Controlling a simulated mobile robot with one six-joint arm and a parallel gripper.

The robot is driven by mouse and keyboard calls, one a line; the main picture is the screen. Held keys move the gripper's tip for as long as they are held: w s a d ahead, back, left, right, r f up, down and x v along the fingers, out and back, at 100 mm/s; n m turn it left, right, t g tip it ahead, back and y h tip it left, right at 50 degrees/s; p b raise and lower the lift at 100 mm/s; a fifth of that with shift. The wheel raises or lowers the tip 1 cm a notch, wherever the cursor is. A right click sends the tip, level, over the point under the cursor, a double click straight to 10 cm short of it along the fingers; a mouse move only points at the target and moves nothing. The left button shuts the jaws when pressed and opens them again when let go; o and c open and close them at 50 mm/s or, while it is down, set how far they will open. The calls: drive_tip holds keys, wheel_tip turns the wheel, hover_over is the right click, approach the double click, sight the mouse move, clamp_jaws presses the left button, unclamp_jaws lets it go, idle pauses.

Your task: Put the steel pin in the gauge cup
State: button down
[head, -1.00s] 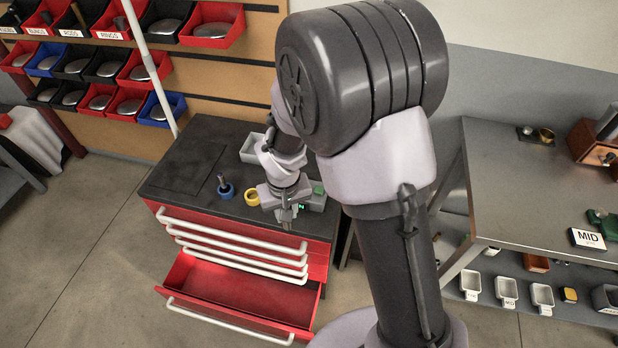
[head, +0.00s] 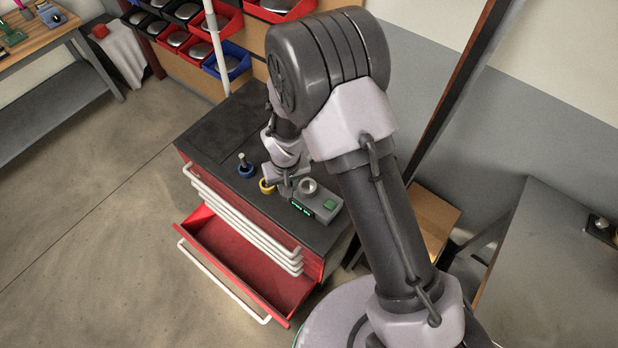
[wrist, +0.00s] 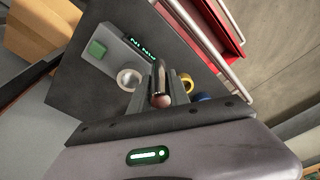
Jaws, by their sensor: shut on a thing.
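The gauge cup (head: 308,187) is a small round silver cup on top of a grey gauge box (head: 324,207) with a green button and a lit green display. It also shows in the wrist view (wrist: 129,79). My gripper (head: 286,190) is just left of the cup, above the cabinet top. In the wrist view my gripper (wrist: 162,92) is shut on the steel pin (wrist: 159,84), which stands between the fingers, beside the cup and apart from it in the picture. In the head view I cannot make out the pin.
On the black cabinet top (head: 215,140), a yellow ring (head: 266,187) and a blue ring (head: 246,171) with a dark post lie left of the gripper. The red drawer (head: 255,266) below is open. A grey table (head: 555,260) stands at right.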

drive_tip(key=w+d, duration=0.2)
drive_tip(key=w+d+f, duration=0.1)
drive_tip(key=w+d, duration=0.1)
drive_tip(key=d, duration=0.1)
drive_tip(key=shift+w+d+f+b, duration=0.1)
drive_tip(key=shift+w+d+b, duration=0.15)
drive_tip(key=shift+w+b, duration=0.15)
drive_tip(key=shift+f+b, duration=0.35)
drive_tip(key=shift+f, duration=1.15)
drive_tip(key=shift+f, duration=0.15)
drive_tip(key=c, duration=1.2)
unclamp_jaws()
drive_tip(key=shift+c, duration=0.2)
